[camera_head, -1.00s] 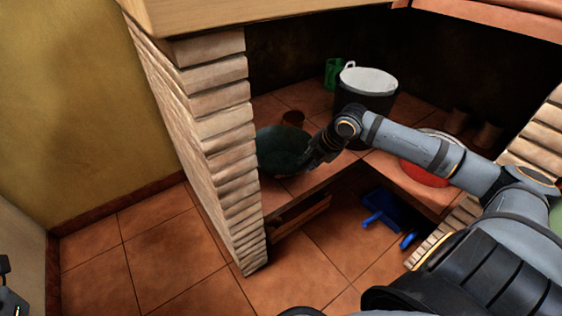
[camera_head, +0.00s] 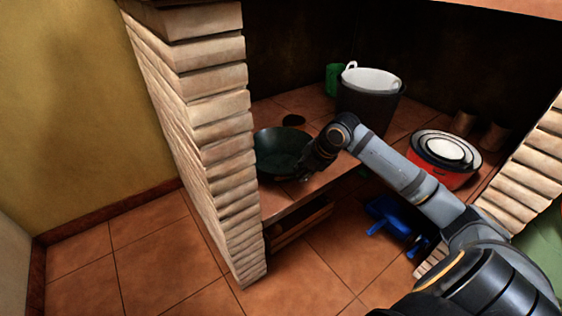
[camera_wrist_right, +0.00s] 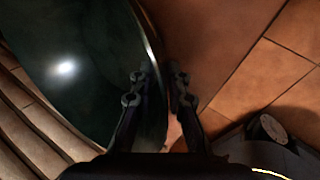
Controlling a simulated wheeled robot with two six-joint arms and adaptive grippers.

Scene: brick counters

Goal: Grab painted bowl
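The painted bowl (camera_head: 281,153) is round, dark green and glossy. It is on the counter shelf beside the brick pillar in the head view. It fills the upper left of the right wrist view (camera_wrist_right: 75,75). My right gripper (camera_head: 308,168) is at the bowl's right side. In the right wrist view its two fingers (camera_wrist_right: 159,82) straddle the rim, one inside the bowl and one outside, with a narrow space between them. I cannot tell whether they press on the wall. My left gripper is not in view.
A brick pillar (camera_head: 205,130) stands close on the bowl's left. A dark pot (camera_head: 370,105) with a white inside, a green cup (camera_head: 333,80) and a red pot (camera_head: 444,172) with stacked dishes share the shelf. A blue object (camera_head: 391,216) is below.

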